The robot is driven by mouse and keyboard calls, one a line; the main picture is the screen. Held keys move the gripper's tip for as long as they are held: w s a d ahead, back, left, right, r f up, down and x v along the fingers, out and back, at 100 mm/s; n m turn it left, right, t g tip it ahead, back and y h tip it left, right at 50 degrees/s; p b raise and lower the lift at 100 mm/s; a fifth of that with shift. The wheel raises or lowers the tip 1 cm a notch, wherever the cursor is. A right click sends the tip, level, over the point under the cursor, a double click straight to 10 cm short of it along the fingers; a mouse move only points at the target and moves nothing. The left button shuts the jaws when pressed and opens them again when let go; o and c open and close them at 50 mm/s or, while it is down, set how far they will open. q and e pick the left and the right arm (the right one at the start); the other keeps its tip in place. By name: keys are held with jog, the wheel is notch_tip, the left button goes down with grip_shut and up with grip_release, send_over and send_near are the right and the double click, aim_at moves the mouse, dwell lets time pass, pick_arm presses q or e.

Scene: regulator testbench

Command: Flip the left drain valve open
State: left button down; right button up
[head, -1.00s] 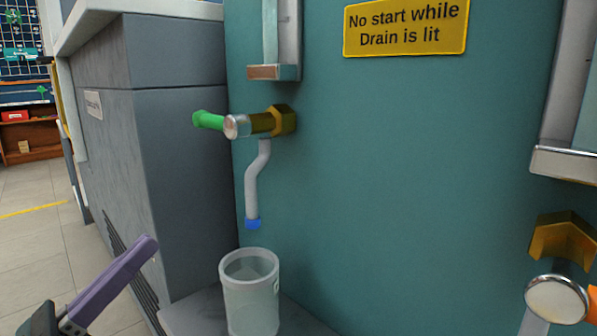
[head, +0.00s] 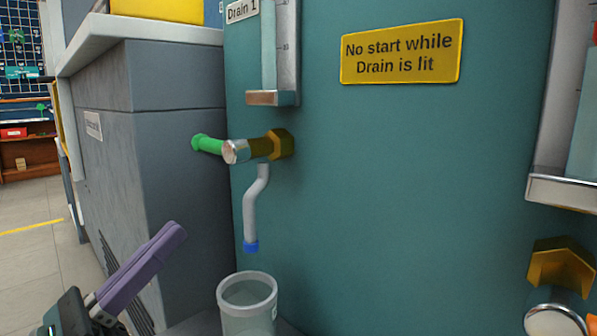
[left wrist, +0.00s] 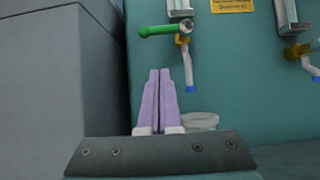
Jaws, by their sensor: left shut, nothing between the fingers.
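The left drain valve is a brass fitting (head: 264,148) on the teal panel, with a silver cap and a green handle (head: 207,144) that points left. A grey spout (head: 254,205) with a blue tip bends down below it. The green handle also shows in the left wrist view (left wrist: 160,30), above my fingers. My left gripper (head: 178,231) has purple fingers, shut and empty, below and left of the valve, apart from it. In the left wrist view its fingertips (left wrist: 159,72) are together. My right gripper is in neither view.
A clear cup (head: 247,292) stands below the spout. A grey cabinet (head: 175,150) is to the left. A second valve with a brass fitting (head: 562,266) is at the lower right. A yellow sign (head: 402,52) is on the panel. Free floor lies at far left.

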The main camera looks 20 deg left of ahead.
aim_at(215, 146)
pick_arm(q)
jog(key=w+d+r, duration=0.1)
jog(key=w+r, duration=0.3)
jog(key=r, duration=0.2)
jog(key=shift+d+p, duration=0.3)
jog(key=shift+p, duration=0.1)
jog(key=shift+r, duration=0.1)
